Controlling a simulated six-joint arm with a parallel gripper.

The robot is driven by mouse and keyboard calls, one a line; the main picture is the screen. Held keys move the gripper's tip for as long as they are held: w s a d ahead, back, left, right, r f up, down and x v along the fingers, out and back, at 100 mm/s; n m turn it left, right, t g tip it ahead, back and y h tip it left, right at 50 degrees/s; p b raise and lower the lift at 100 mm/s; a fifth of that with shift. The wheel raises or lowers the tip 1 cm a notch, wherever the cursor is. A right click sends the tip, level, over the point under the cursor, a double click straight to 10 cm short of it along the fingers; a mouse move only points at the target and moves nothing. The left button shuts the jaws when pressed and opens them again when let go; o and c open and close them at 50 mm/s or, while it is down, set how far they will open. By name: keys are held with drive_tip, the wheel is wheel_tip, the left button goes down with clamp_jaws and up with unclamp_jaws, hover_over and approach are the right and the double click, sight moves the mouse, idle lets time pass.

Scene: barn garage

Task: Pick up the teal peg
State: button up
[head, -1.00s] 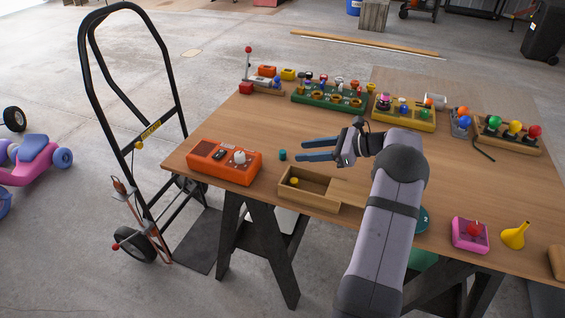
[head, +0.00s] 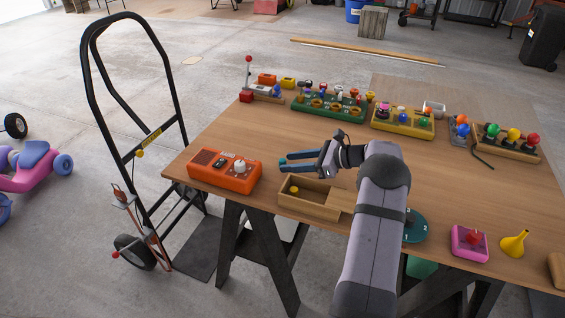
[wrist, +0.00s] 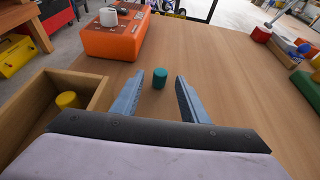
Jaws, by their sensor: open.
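The teal peg (wrist: 159,79) is a short cylinder standing upright on the wooden table. In the wrist view it stands between the tips of my gripper's two blue fingers (wrist: 158,84), with a gap on each side. In the head view the peg (head: 283,157) shows only partly, at the fingertips. My gripper (head: 284,161) is open and empty, low over the table and pointing left.
An orange box with a white knob (head: 225,171) lies beyond the fingertips. An open wooden box (head: 310,207) holding a yellow peg (wrist: 67,100) is close beside the gripper. A green rack (head: 328,104) stands at the back. The table's middle is clear.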

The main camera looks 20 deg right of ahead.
drive_tip(key=shift+x, duration=0.95)
drive_tip(key=shift+c, duration=0.2)
clamp_jaws()
wheel_tip(320, 180, up, 10)
